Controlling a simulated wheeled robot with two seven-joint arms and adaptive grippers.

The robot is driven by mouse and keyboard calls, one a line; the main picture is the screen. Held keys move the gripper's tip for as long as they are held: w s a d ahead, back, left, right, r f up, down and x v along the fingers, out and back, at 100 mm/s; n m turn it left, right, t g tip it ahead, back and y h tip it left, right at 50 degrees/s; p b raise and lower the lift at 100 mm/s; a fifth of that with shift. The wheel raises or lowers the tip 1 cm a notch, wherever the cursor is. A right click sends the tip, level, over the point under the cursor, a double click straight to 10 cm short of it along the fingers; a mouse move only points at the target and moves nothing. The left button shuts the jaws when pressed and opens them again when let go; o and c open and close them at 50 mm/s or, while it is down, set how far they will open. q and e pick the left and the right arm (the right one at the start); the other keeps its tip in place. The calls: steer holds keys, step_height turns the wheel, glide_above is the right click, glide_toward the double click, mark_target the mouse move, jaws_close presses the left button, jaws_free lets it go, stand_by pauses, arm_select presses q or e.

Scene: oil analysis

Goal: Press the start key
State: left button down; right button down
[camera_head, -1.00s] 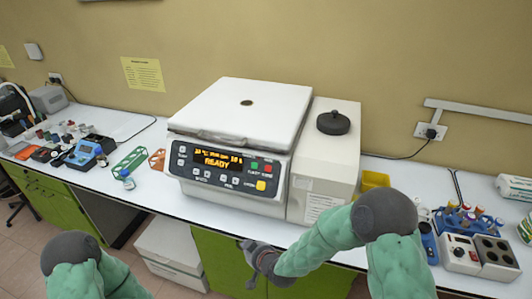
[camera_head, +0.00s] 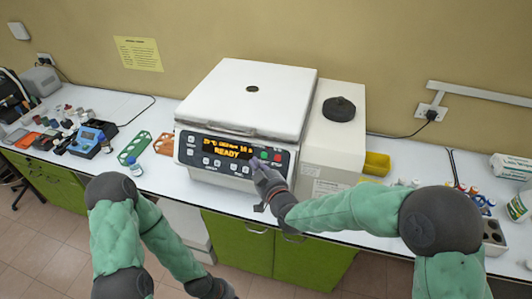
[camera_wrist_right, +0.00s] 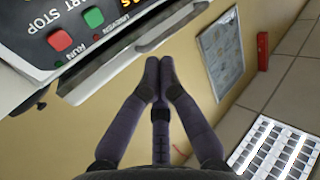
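The centrifuge (camera_head: 245,95) stands on the white bench with its lid closed, and its orange display reads READY. The green start key (camera_head: 264,155) is on the right of its front panel, beside the red stop key (camera_head: 278,157). Both also show in the right wrist view, the green key (camera_wrist_right: 93,17) and the red key (camera_wrist_right: 60,40). My right gripper (camera_head: 258,165) is at the panel just below the green key, hiding the panel's lower right. Its fingertips (camera_wrist_right: 157,65) are together and empty. My left gripper (camera_head: 222,290) is low at the bottom edge, its fingers unclear.
A white side housing (camera_head: 330,130) with a black knob (camera_head: 339,109) adjoins the centrifuge. A green rack (camera_head: 133,148), an orange rack (camera_head: 165,143) and a small bottle (camera_head: 134,168) lie to the left. A yellow bin (camera_head: 376,163) stands to the right.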

mark_target(264, 155)
steer(key=shift+w+d+f+b, duration=0.4)
steer(key=shift+w+f+b, duration=0.4)
steer(key=shift+w, duration=0.4)
steer(key=shift+w+d+f+b, duration=0.35)
steer(key=shift+w+f+b, duration=0.4)
steer(key=shift+w, duration=0.4)
steer(key=shift+w+d+f+b, duration=0.4)
steer(key=shift+w+f+b, duration=0.35)
steer(key=shift+w, duration=0.45)
steer(key=shift+f, duration=0.1)
steer(key=shift+w+d+f+b, duration=0.1)
steer(key=shift+w+f+b, duration=0.15)
steer(key=shift+b, duration=0.3)
steer(key=shift+w+d+f+b, duration=0.15)
steer(key=shift+w+b, duration=0.15)
steer(key=shift+b, duration=0.15)
steer(key=shift+s+a+r, duration=0.25)
steer(key=shift+s+r, duration=0.15)
steer(key=shift+s, duration=0.2)
